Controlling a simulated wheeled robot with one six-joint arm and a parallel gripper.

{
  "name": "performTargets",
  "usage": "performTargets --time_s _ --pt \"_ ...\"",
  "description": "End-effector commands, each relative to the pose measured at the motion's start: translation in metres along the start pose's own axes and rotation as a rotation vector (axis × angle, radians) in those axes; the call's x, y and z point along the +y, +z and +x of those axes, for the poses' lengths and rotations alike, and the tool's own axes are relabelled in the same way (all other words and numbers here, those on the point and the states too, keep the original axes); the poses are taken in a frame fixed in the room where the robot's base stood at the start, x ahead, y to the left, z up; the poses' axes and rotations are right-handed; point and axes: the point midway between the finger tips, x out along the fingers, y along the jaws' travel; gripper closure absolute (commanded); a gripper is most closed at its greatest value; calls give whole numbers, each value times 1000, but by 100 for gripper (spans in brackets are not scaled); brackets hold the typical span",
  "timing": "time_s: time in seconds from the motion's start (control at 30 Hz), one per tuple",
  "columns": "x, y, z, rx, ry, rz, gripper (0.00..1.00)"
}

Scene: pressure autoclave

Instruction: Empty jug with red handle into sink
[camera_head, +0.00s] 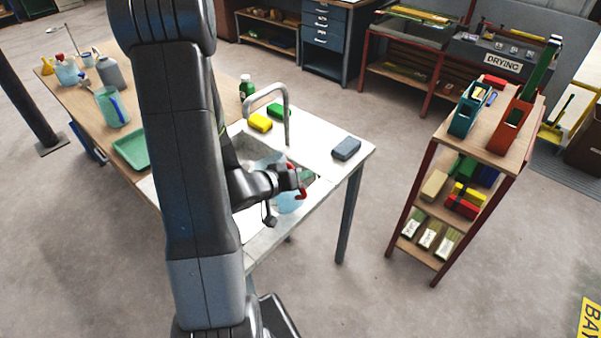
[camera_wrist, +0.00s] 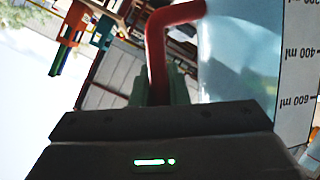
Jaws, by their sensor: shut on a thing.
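The clear bluish jug (camera_head: 291,203) is held over the sink (camera_head: 262,160) in the white counter, below the curved metal tap. My gripper (camera_head: 289,181) is shut on its red handle, which shows large in the wrist view (camera_wrist: 156,50). The jug's body (camera_wrist: 235,65) also shows there, with its millilitre scale upside down in the picture. In the head view the jug is small and partly hidden by my gripper, so I cannot tell its tilt or how much liquid is in it.
Yellow (camera_head: 260,122) and green sponges and a grey block (camera_head: 346,149) lie on the counter. A tap (camera_head: 287,120) arches over the sink. A shelf rack (camera_head: 480,140) stands right across clear floor.

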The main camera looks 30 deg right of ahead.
Motion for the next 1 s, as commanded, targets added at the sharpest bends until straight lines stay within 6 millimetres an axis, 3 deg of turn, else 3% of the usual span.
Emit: performTargets --time_s 1.0 --pt "-18 -25 -6 -96 187 -448 100"
